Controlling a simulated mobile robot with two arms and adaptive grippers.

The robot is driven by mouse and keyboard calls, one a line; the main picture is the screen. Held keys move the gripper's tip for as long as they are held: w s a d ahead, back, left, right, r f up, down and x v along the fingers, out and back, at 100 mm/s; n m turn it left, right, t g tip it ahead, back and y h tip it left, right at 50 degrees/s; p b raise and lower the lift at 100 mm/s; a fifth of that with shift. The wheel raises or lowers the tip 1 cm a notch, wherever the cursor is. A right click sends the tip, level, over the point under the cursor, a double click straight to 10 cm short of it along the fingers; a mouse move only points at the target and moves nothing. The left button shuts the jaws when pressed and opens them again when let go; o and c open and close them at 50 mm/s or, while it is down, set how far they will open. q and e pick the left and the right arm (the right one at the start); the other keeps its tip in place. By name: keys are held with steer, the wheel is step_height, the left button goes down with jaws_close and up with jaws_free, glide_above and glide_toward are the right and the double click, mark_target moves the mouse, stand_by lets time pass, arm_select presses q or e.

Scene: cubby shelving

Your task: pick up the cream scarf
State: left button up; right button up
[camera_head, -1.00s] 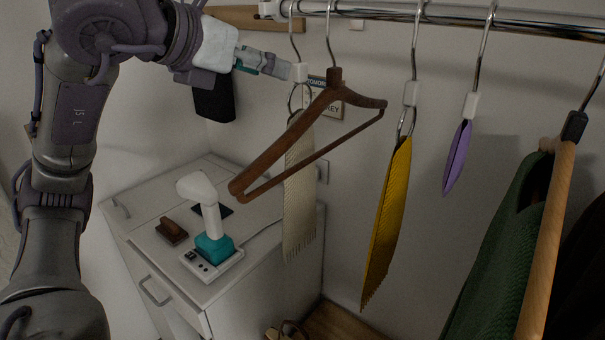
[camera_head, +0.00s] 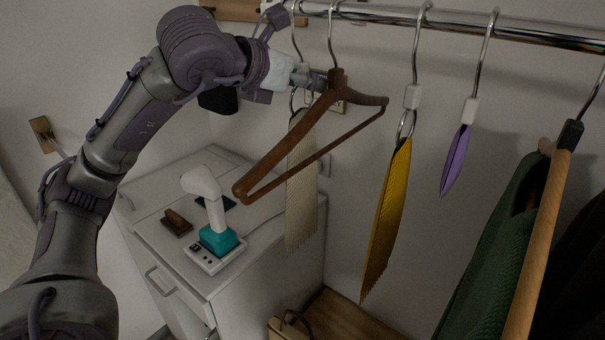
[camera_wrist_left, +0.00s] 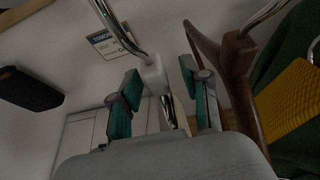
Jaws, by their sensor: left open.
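The cream scarf (camera_head: 301,190) hangs from a ring under a white-collared hook on the rail, partly behind a brown wooden hanger (camera_head: 290,138). My left gripper (camera_head: 313,80) is at the height of the white collar and ring, above the scarf's body. In the left wrist view my left gripper (camera_wrist_left: 163,85) is open, and the white collar (camera_wrist_left: 154,76) shows between its two teal-padded fingers. The ring and scarf top are mostly hidden there by the gripper. I cannot tell whether a finger touches the collar. My right gripper is not in view.
The brown hanger sits close beside my left gripper's right finger. A yellow scarf (camera_head: 387,220), a purple one (camera_head: 456,160) and a green garment (camera_head: 495,260) hang further right on the rail (camera_head: 460,22). A white cabinet (camera_head: 180,265) with a teal-and-white device (camera_head: 216,240) stands below.

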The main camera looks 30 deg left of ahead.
arm_select(q)
jaws_close()
steer(key=shift+r, duration=0.15)
